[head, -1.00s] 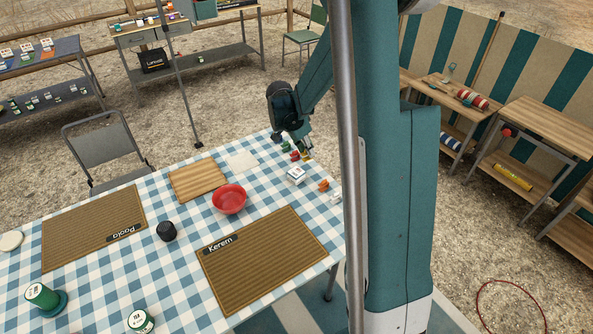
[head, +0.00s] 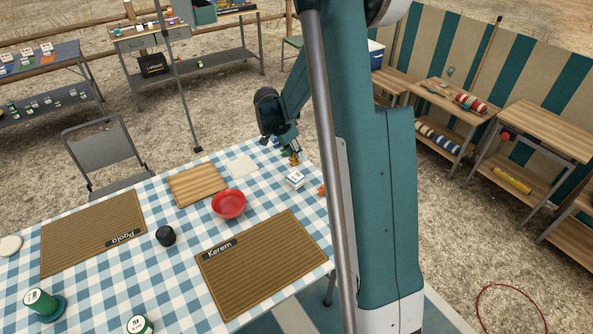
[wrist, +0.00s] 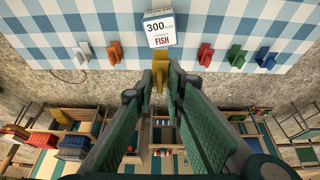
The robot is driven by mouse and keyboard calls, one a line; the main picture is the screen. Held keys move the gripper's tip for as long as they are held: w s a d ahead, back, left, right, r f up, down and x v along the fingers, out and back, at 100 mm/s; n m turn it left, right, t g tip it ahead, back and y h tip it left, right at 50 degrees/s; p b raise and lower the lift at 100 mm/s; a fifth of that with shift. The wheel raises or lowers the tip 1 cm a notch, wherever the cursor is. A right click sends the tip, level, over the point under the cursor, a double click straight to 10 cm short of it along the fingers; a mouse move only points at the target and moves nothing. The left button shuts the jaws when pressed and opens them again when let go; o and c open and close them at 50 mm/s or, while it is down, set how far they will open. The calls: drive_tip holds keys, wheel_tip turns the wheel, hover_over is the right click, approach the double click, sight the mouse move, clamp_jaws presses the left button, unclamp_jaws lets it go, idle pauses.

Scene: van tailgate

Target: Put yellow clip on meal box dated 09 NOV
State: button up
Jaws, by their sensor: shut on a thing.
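My gripper (head: 292,157) is at the far right end of the checked table, just behind a small white box (head: 294,179). In the wrist view its two green fingers (wrist: 168,82) are closed on the yellow clip (wrist: 159,70). The white box (wrist: 160,30) lies just beyond the clip there; its label reads "300" and "FISH", and I see no readable date. Several white boxes (head: 27,49) stand on the bench at the far left, their print too small to read.
A red bowl (head: 229,204), cutting board (head: 198,184) and placemats (head: 262,264) occupy the table. A folding chair (head: 103,156) stands behind it.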

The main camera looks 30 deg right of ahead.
sight(294, 156)
drive_tip(key=shift+f+b, duration=0.3)
drive_tip(key=shift+f, duration=1.65)
drive_tip(key=shift+f+b, duration=0.35)
drive_tip(key=shift+f, duration=1.55)
drive_tip(key=shift+f, duration=0.15)
drive_tip(key=o, duration=0.7)
drive_tip(key=p+v, duration=0.2)
drive_tip(key=v, duration=1)
drive_tip(key=shift+a, duration=0.1)
